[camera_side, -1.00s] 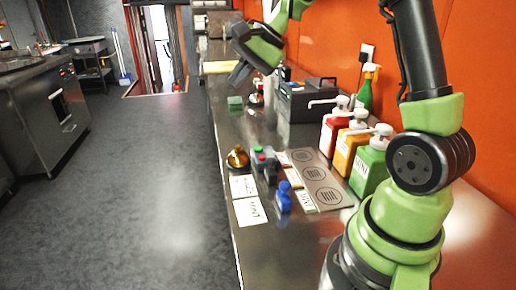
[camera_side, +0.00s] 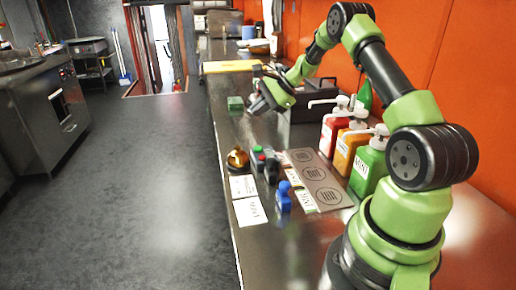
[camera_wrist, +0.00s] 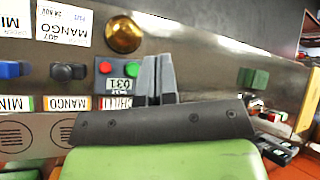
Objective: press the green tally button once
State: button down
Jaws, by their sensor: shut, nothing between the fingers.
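The tally counter (camera_wrist: 117,80) is a small box with a red button and a green button (camera_wrist: 127,70) on top and a display reading 031. In the side view, the green button (camera_side: 258,149) sits on the counter near the bell. My gripper (camera_wrist: 158,62) is shut and empty. Its fingertips appear just right of the green button in the wrist view, apart from it. In the side view, my gripper (camera_side: 253,106) is above the counter, farther back than the tally counter, angled down. The gripper body hides part of the counter in the wrist view.
A brass bell (camera_side: 237,158) stands beside the tally counter. Blue (camera_side: 283,197) and dark (camera_side: 270,168) stamps are nearer the camera. Pump bottles (camera_side: 352,146) stand to the right. A green block (camera_side: 235,103) is near my gripper. White cards (camera_side: 249,210) lie along the left edge.

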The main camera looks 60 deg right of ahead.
aim_at(259, 149)
jog(key=shift+f, duration=4.4)
jog(key=shift+f, duration=0.1)
jog(key=shift+f, duration=0.3)
jog(key=shift+f, duration=0.45)
jog(key=shift+r, duration=0.9)
jog(key=shift+r, duration=2.5)
